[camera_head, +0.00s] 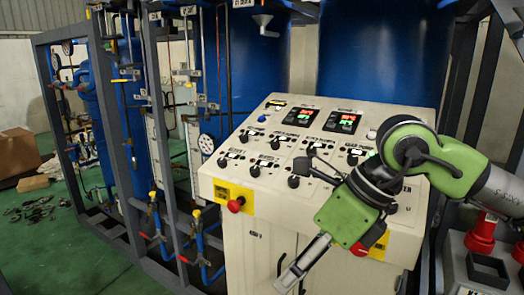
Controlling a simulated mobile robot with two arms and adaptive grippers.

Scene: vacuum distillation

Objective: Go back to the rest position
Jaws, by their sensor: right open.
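My right arm, green and grey, comes in from the right, and its right gripper (291,226) hangs in front of the white control panel (262,190). The gripper is open and empty, with one finger low in front of the cabinet and a dark finger higher over the panel's switches. It hides part of the panel's right side. I cannot tell whether it touches the panel. My left gripper is not in view.
The panel has two red-and-green displays (342,123), several black knobs and a red emergency button (236,205) at left. A dark frame (108,120) with blue pipes and gauges stands left. Large blue tanks (375,50) stand behind. Green floor (60,250) is open at lower left.

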